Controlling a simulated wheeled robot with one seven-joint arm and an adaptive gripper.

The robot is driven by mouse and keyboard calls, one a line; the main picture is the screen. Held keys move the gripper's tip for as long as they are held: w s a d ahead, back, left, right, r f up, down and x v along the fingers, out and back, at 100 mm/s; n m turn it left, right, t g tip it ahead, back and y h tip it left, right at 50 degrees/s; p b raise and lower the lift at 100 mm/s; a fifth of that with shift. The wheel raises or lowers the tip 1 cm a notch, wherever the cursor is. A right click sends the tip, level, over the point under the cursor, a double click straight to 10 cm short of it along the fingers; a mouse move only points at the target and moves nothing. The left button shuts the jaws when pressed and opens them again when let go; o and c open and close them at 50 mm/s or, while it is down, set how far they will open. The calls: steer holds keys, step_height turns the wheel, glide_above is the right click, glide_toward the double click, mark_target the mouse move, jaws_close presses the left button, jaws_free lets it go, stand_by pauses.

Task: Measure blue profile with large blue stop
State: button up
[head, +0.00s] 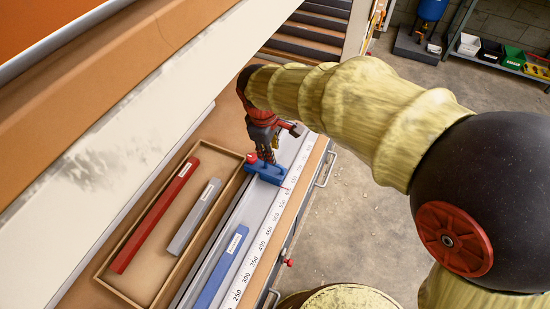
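The blue profile (220,270) lies lengthwise in the channel beside the ruler scale (262,245), with a white label near its far end. Its near end is cut off by the picture's bottom edge. The blue stop (271,175) sits across the rail farther up the scale, with a red knob (251,157) at its left. A clear gap separates it from the profile's far end. My gripper (267,157) points down at the stop, its fingertips at or just behind it. Whether the fingers touch or grip it cannot be told at this size.
A shallow wooden tray (122,291) left of the rail holds a red profile (157,213) and a grey profile (194,217). A pale beam (130,120) runs along the left. A red-knobbed handle (289,262) juts from the bench front. Open floor lies to the right.

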steer(key=b, duration=0.2)
glide_above(266, 168)
steer(key=d, duration=0.3)
steer(key=f, duration=0.5)
steer(key=s+f, duration=0.1)
steer(key=f, duration=0.1)
steer(key=shift+a+f, duration=0.2)
steer(key=shift+f, duration=0.1)
jaws_close()
